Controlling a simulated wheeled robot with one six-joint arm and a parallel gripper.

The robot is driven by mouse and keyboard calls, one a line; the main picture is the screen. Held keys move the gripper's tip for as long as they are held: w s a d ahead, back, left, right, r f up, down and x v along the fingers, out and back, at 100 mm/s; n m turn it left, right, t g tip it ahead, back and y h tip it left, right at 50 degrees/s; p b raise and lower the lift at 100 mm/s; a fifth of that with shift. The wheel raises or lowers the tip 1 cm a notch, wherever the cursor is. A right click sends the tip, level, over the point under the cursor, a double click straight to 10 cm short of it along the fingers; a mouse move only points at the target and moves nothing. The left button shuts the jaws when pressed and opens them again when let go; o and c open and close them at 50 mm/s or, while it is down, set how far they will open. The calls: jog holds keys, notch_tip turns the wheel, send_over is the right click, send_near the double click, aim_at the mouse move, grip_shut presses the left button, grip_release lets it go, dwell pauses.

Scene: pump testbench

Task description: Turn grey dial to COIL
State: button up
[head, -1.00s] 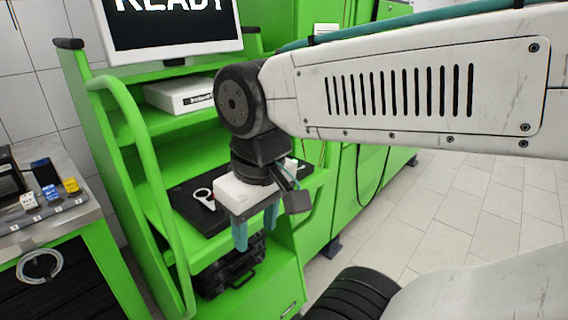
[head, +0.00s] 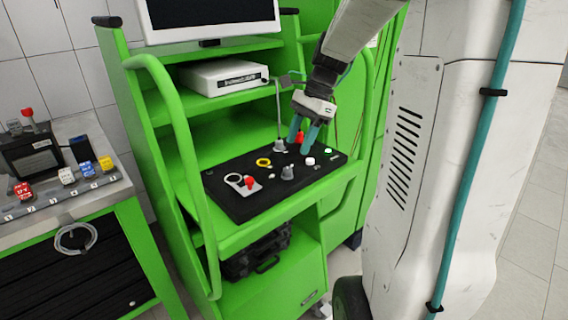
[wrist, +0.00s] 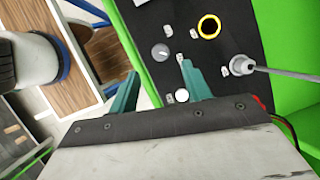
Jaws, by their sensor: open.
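The grey dial (head: 287,172) stands on the black control panel (head: 232,205), right of the white ring with a red knob. In the wrist view the dial (wrist: 160,52) shows as a small round knob just beyond the gap between my fingertips. Its labels are too small to read. My gripper (head: 299,148) is open with teal fingers pointing down above the rear right part of the panel. In the wrist view my gripper (wrist: 160,68) has nothing between its fingers, and it is apart from the dial.
The panel also carries a yellow ring (head: 264,162), a white button (head: 310,161), a green button (head: 328,151) and a grey plug (head: 279,146) with an upright cable. A white box (head: 222,77) sits on the shelf above. A green rail (head: 180,130) stands at left.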

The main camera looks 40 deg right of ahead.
aim_at(288, 168)
jog(key=x, duration=0.7)
jog(key=shift+a+f, duration=0.15)
jog(key=shift+f, duration=0.05)
jog(key=c, duration=1)
